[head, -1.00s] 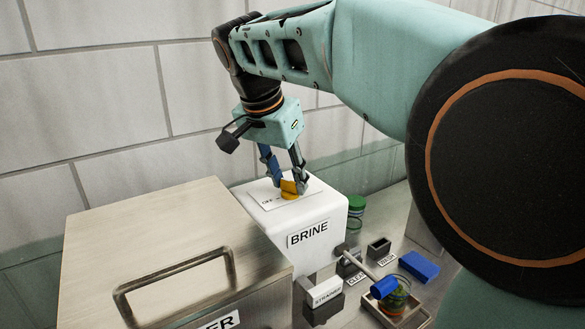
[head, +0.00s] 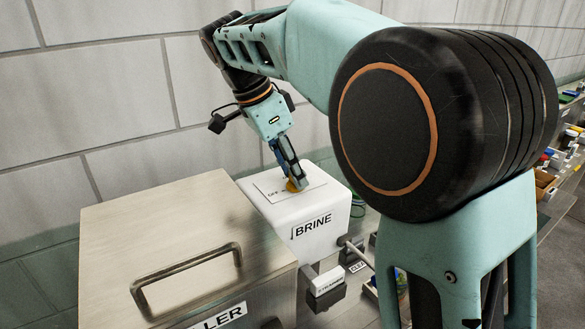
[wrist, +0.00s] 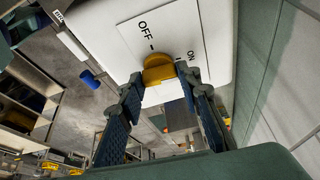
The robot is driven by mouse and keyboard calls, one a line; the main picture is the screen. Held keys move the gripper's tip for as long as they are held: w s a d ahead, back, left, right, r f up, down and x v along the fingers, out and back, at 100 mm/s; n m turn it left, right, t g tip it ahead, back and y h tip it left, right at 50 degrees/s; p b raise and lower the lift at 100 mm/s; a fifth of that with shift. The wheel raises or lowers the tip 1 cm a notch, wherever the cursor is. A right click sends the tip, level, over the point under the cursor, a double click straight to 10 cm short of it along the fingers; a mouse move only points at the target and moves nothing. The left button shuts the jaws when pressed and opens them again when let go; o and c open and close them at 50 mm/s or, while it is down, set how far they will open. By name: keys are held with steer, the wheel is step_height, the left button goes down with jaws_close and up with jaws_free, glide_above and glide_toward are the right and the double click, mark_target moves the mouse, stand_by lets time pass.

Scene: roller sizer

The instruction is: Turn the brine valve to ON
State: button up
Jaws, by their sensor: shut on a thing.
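The brine valve is a yellow knob (head: 292,185) on a plate marked OFF, on top of the white BRINE box (head: 313,226). In the wrist view the knob (wrist: 158,70) sits between the OFF mark (wrist: 143,26) and the ON mark (wrist: 193,57). My gripper (head: 296,182) points down at the box and is shut on the knob, with one finger on each side (wrist: 160,82). In the head view the fingers hide much of the knob. I cannot tell exactly which mark the knob points to.
A metal box with a bar handle (head: 186,280) stands left of the BRINE box. A strainer block (head: 325,281) and a grey rod (head: 358,252) are at the front right. My arm covers much of the right side. A tiled wall (head: 95,90) is behind.

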stand_by(0.3)
steer(key=o, duration=1.2)
steer(key=shift+c, duration=0.2)
steer(key=shift+r, duration=0.1)
steer(key=v, duration=1.2)
